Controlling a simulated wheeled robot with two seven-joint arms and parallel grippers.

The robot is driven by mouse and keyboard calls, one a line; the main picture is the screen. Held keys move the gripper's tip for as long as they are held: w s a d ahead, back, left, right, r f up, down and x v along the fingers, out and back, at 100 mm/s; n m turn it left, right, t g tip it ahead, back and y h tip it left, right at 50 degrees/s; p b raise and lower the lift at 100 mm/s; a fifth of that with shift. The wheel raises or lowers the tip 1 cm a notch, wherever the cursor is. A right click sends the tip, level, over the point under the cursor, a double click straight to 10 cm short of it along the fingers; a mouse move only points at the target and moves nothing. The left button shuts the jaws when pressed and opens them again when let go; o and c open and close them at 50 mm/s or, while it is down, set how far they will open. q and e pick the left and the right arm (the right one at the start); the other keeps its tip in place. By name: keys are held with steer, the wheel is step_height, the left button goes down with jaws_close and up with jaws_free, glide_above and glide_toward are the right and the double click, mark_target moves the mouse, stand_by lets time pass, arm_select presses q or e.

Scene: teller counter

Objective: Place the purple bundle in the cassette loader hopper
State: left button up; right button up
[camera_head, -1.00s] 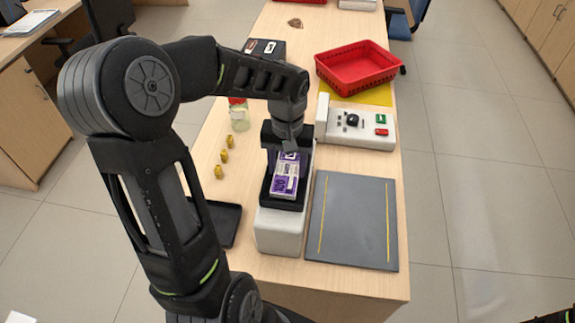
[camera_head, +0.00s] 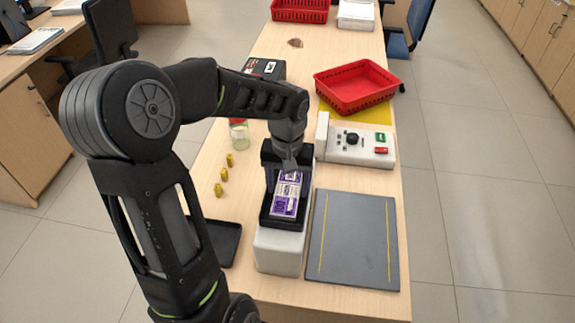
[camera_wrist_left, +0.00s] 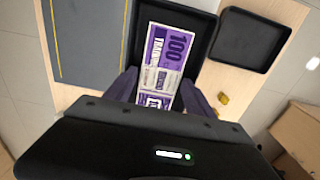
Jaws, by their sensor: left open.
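The purple bundle (camera_head: 285,203), a banded stack of notes with white and purple print, lies in the black hopper (camera_head: 268,223) on top of the white cassette loader (camera_head: 279,252). In the left wrist view the bundle (camera_wrist_left: 168,50) lies flat inside the dark hopper walls (camera_wrist_left: 204,40). My left gripper (camera_head: 286,178) is over the bundle's far end. Its fingers are apart, one on each side of the bundle, in the left wrist view (camera_wrist_left: 158,92). The bundle's end nearest my wrist is hidden by the gripper body. My right gripper is out of view.
A grey mat (camera_head: 352,240) with yellow lines lies right of the loader. A white control box (camera_head: 355,146) and a red basket (camera_head: 356,88) stand behind it. Left are small yellow pieces (camera_head: 224,174), a jar (camera_head: 239,134) and a black tray (camera_head: 222,243).

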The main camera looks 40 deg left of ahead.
mark_target(287, 192)
arm_select(q)
step_height(287, 192, up, 11)
steer(key=shift+r+b, duration=0.2)
steer(key=shift+b, duration=0.15)
